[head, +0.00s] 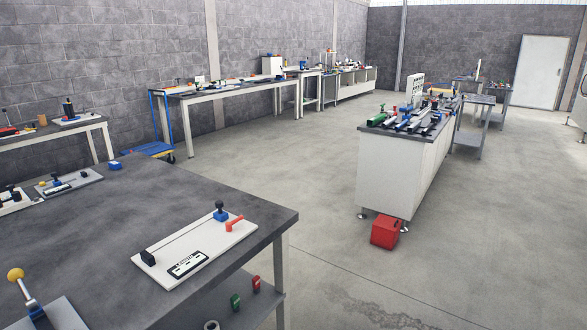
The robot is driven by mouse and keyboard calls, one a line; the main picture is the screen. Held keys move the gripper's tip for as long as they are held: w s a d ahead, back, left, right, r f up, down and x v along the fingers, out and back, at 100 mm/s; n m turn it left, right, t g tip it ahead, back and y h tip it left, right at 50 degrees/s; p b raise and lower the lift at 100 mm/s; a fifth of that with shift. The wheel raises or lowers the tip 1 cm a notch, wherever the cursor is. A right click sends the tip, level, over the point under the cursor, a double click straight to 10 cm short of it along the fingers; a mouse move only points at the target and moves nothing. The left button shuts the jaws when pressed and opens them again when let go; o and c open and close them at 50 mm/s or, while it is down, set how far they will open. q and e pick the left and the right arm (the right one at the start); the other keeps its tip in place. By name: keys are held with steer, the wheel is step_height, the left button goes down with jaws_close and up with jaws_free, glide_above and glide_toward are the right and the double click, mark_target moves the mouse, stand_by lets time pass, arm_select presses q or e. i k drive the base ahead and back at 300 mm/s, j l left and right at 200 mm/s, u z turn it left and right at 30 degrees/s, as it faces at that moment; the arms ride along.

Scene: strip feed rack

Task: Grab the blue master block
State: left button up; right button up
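A small blue block (115,165) with a pale mark on it sits alone near the far edge of the dark table at the left; it looks like the blue master block, though I cannot read the mark. On the same table, a white plate (190,252) labelled "LENGTH" carries a black end piece (148,257), a blue piece with a dark knob (221,212) and an orange-red handle (234,223). Neither of my grippers shows in the head view.
The dark table (90,235) has a wide bare middle. A yellow-knobbed lever (16,275) stands at its near left, another fixture (68,184) farther back. A lower shelf holds green and red pieces. Open floor (320,170) separates it from a white bench (395,175) and red box (385,231).

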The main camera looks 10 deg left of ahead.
mark_target(115, 165)
steer(key=i+j+u, duration=0.2)
steer(key=i+u, duration=0.25)
steer(key=i+j+u, duration=0.1)
steer(key=i+u, duration=0.75)
steer(key=i+l+u, duration=0.25)
steer(key=u, duration=0.2)
steer(key=i, duration=0.05)
